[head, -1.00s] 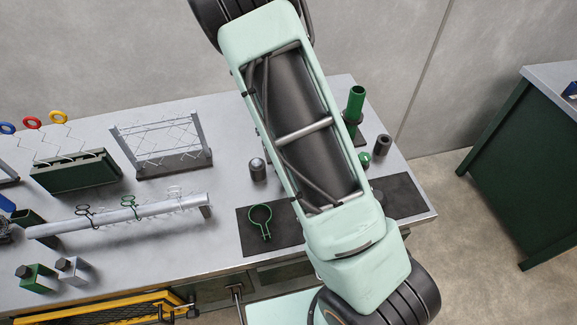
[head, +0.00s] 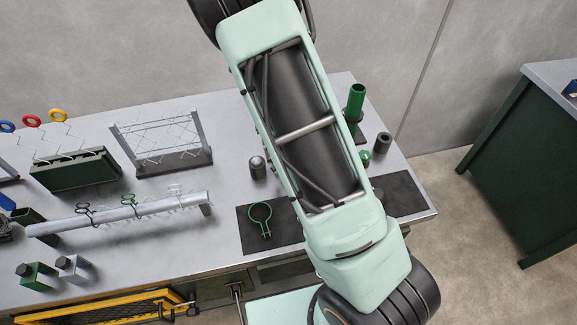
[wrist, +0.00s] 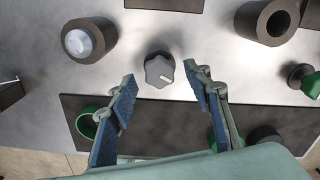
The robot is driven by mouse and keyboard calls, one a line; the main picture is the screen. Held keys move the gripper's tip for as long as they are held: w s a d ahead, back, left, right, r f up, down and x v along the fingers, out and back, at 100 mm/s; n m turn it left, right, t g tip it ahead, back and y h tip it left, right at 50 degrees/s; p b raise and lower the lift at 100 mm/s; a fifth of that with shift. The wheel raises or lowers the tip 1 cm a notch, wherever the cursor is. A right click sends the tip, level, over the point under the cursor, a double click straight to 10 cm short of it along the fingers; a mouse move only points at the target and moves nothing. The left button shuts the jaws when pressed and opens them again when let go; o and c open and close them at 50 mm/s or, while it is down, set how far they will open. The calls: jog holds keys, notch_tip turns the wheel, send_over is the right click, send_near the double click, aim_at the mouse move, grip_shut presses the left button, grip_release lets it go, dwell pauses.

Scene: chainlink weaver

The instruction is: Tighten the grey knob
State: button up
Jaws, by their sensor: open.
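The grey knob (wrist: 159,71) is lobed, with a white mark on its face, and sits on a dark base on the metal bench top. It shows in the middle of the wrist view, and my arm hides it in the head view. My gripper (wrist: 160,74) is open, with one blue-padded finger on each side of the knob in the picture. Gaps show between both fingertips and the knob, and nothing is between the pads. I cannot tell how far the fingertips are above it. My gripper is hidden in the head view.
A dark mat (wrist: 160,108) lies just below the knob in the wrist view, with a green ring clamp (head: 260,217) on it. A grey-topped dark cylinder (wrist: 88,40) stands left of the knob. A hollow dark cylinder (wrist: 268,20) and a green-ended part (wrist: 311,85) are at right.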

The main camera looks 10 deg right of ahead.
notch_tip(320, 180, up, 11)
dwell(0.3)
notch_tip(320, 180, down, 12)
jog(key=m+b, duration=1.6)
jog(key=m, duration=2)
